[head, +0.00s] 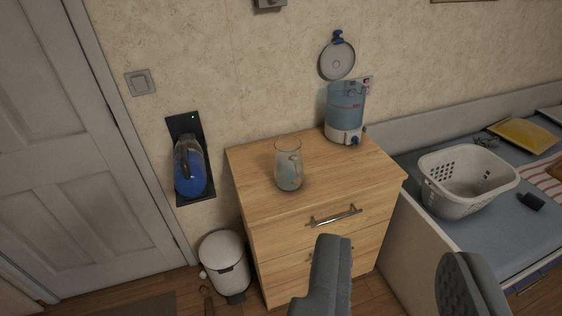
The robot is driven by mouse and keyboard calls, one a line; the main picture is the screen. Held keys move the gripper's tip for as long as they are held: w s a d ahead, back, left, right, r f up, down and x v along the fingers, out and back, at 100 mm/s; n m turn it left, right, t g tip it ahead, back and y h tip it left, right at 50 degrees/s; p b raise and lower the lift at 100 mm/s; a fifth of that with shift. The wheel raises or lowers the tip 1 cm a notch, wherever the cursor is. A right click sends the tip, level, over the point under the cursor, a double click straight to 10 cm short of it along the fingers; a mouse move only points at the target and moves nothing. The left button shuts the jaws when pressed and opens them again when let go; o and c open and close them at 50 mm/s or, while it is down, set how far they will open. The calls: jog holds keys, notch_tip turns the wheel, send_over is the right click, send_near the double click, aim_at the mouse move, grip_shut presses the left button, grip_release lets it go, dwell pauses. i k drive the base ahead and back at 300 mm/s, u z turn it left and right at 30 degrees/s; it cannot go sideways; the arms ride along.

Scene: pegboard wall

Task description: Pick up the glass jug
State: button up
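Nothing shows between the fingers. It is in front of the cabinet, to the right of the jug and lower in the picture, apart from the jug.
A blue water dispenser (346,108) stands at the cabinet's back right. A white bin (224,260) is on the floor at left, below a wall-mounted blue handheld vacuum (189,168). A bed (480,238) with a white laundry basket (466,187) is at right. The cabinet top around the jug is clear.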

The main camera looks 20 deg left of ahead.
aim_at(289, 167)
jog(key=i, duration=1.55)
jog(key=z, duration=0.05)
